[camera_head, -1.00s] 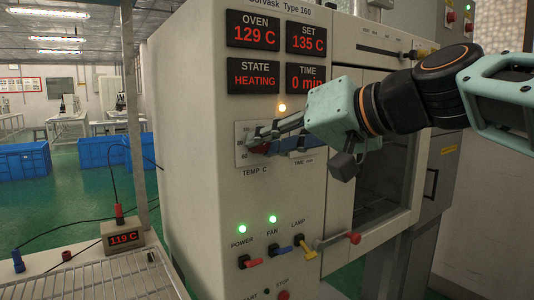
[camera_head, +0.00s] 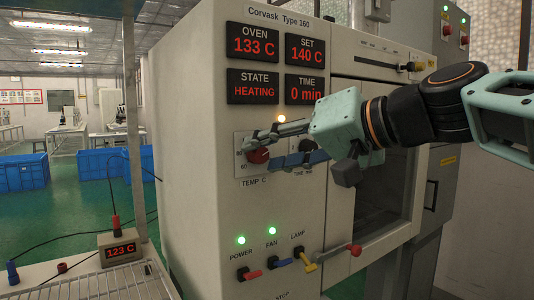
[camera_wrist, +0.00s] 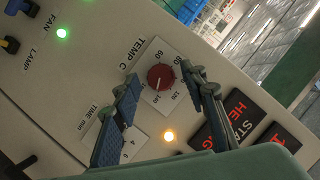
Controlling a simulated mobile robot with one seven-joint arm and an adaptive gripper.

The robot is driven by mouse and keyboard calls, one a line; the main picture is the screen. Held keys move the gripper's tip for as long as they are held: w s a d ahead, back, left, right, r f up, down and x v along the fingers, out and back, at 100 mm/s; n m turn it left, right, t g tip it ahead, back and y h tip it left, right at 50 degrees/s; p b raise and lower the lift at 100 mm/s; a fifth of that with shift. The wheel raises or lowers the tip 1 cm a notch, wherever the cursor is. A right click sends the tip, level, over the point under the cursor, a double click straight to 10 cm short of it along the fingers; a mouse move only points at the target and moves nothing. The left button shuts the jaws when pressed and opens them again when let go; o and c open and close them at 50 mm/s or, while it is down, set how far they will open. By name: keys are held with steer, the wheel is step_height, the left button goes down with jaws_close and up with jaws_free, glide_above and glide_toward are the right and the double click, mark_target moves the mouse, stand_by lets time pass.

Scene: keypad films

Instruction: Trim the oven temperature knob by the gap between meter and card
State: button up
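The red temperature knob (camera_head: 258,156) sits on a white scale plate above "TEMP C" on the oven's front. It also shows in the wrist view (camera_wrist: 161,78), between the two fingers. My gripper (camera_wrist: 160,73) is open, with a finger on each side of the knob and visible gaps to it. In the head view, my gripper (camera_head: 257,150) reaches in from the right at the knob. The small meter (camera_head: 123,248) at lower left reads 123 C. The oven display (camera_head: 253,39) reads 133 C and the set display (camera_head: 306,48) reads 140 C. I can make out no card.
The TIME min dial (camera_head: 307,146) is close to the right of the knob, partly behind my lower finger. Power, fan and lamp switches (camera_head: 281,262) stick out below. A wire rack (camera_head: 127,279) lies beside the meter.

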steer(key=v, duration=1.1)
steer(key=shift+s+d, duration=0.2)
steer(key=shift+d, duration=0.1)
steer(key=shift+r, duration=0.1)
steer(key=s+d+f+m+g+h, duration=0.1)
steer(key=s+f+h, duration=0.25)
steer(key=f, duration=0.85)
steer(key=s+d+f+g+h, duration=0.2)
steer(key=f+h, duration=0.2)
steer(key=f, duration=0.9)
steer(key=s+d+f+m+g+h, duration=0.1)
steer(key=s+f+h, duration=0.25)
steer(key=f, duration=0.85)
step_height(320, 180, up, 34)
steer(key=p, duration=3.3)
steer(key=shift+w, duration=0.35)
steer(key=shift+a+f, duration=0.1)
steer(key=shift+f, duration=0.05)
